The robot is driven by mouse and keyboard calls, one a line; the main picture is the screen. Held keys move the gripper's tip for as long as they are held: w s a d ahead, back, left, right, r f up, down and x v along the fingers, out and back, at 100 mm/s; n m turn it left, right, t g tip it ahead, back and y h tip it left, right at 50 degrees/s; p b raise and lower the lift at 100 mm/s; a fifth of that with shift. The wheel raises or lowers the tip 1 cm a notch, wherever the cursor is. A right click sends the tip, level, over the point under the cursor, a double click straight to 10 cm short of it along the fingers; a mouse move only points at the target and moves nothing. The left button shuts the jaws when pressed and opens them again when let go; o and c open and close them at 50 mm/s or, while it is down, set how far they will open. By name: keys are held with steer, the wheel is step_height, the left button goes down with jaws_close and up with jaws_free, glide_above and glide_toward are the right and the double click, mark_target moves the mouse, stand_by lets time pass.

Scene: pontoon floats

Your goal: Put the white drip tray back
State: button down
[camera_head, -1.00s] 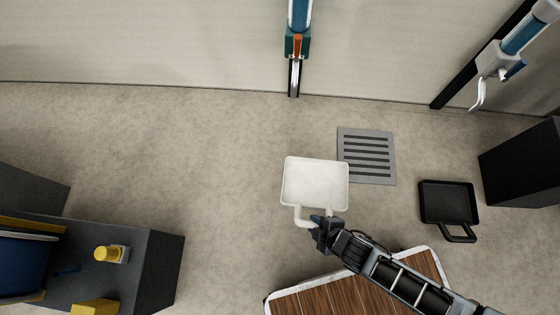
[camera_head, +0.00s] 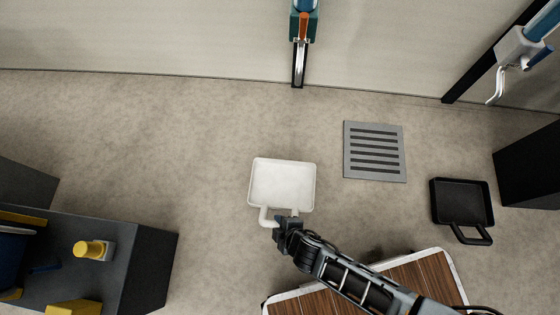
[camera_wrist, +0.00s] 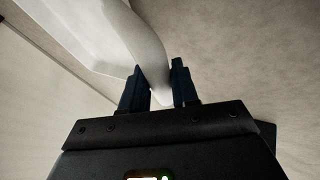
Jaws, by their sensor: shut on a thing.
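The white drip tray (camera_head: 282,184) is a shallow square pan with a looped handle, in the middle of the head view. My gripper (camera_head: 279,224) is shut on the tray's handle, at the tray's near side. In the wrist view the two dark fingers (camera_wrist: 160,88) close around the white handle (camera_wrist: 148,55), and part of the tray (camera_wrist: 85,35) shows at upper left. I cannot tell how high the tray is above the floor.
A grey slotted drain grate (camera_head: 374,151) lies right of the tray. A black tray (camera_head: 462,203) lies farther right. A teal dispenser with a spout (camera_head: 304,25) hangs on the wall; another tap (camera_head: 520,50) is at upper right. A dark cabinet (camera_head: 150,275) stands at lower left, a wooden platform (camera_head: 415,277) at the bottom.

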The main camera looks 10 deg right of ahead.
step_height(320, 180, down, 4)
steer(key=shift+r+b, duration=0.2)
steer(key=shift+b, duration=0.9)
steer(key=shift+r, duration=0.1)
steer(key=c, duration=0.8)
jaws_free()
steer(key=shift+c, duration=0.2)
steer(key=p+v, duration=0.6)
steer(key=v, duration=0.6)
steer(key=shift+p, duration=0.3)
